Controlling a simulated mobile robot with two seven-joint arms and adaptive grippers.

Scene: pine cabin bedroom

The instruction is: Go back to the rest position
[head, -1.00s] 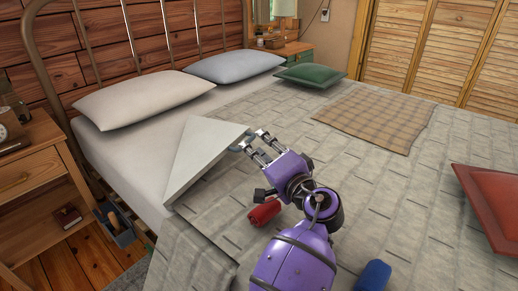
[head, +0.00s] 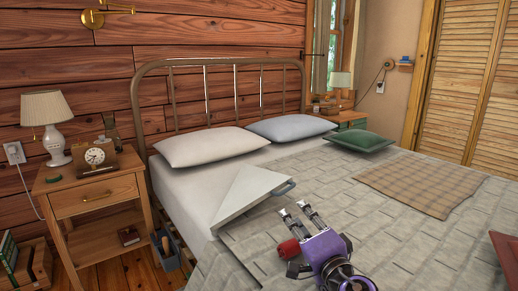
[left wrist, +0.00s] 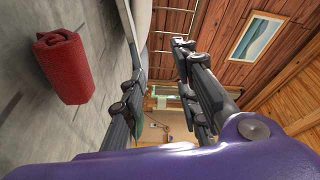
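My left gripper (head: 294,209) is over the bed's quilt in the head view, its two fingers spread with nothing between them. The left wrist view also shows the fingers (left wrist: 165,95) apart and empty. The gripper is apart from this handle. My right gripper is in neither view.
A red roll (head: 289,248) lies on the quilt beside my left gripper; it also shows in the left wrist view (left wrist: 64,68). A nightstand (head: 95,195) with a clock (head: 97,156) stands left of the bed. Pillows (head: 210,146) lie at the headboard.

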